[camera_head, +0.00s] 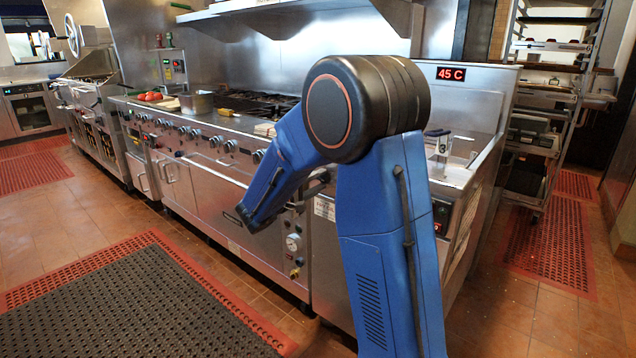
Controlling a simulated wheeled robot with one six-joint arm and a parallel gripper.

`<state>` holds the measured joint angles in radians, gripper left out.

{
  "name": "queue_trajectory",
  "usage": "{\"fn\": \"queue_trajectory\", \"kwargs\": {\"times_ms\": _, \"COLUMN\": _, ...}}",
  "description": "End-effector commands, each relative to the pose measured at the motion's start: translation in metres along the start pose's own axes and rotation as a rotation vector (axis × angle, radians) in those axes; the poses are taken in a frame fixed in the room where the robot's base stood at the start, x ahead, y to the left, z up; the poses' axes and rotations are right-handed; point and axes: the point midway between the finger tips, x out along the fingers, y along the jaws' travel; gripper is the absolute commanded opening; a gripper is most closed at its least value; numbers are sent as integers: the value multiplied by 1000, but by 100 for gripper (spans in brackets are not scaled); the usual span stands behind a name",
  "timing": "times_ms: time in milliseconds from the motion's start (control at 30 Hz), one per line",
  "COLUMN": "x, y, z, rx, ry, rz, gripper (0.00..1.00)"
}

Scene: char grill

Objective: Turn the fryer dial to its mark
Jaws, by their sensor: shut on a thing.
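The fryer (485,150) stands at the right end of the cooking line, partly behind my arm. A red display on its back panel (451,74) reads 45 C. A small red-lit panel (437,228) shows on its front, right beside my arm. I cannot make out the fryer dial or its mark; my arm covers much of the fryer front. My blue arm bends down to the left from its large black joint, in front of the range. My gripper is hidden, so its fingers and what they touch do not show.
The range (220,190) with a row of knobs runs left of the fryer. A round white gauge (293,242) sits low at its right end. A rack (550,110) stands at the right. A black mat (140,305) lies on the open floor at front left.

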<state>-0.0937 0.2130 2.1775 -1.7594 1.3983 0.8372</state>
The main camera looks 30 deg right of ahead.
Motion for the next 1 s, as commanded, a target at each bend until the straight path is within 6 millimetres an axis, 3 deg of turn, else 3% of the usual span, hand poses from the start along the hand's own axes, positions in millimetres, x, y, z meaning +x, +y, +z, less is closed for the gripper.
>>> {"fn": "queue_trajectory", "kwargs": {"times_ms": 67, "x": 0, "y": -2, "z": 1, "rx": -3, "ry": -1, "rz": -3, "gripper": 9}}
{"fn": "queue_trajectory", "kwargs": {"times_ms": 100, "x": 0, "y": -2, "z": 1, "rx": -3, "ry": -1, "rz": -3, "gripper": 41}}
{"fn": "queue_trajectory", "kwargs": {"times_ms": 133, "x": 0, "y": -2, "z": 1, "rx": -3, "ry": -1, "rz": -3, "gripper": 48}}
{"fn": "queue_trajectory", "kwargs": {"times_ms": 567, "x": -8, "y": -1, "z": 0, "rx": -1, "ry": 1, "rz": -2, "gripper": 49}}
{"fn": "queue_trajectory", "kwargs": {"times_ms": 1000, "x": -78, "y": -1, "z": -1, "rx": -1, "ry": 3, "rz": -1, "gripper": 49}}
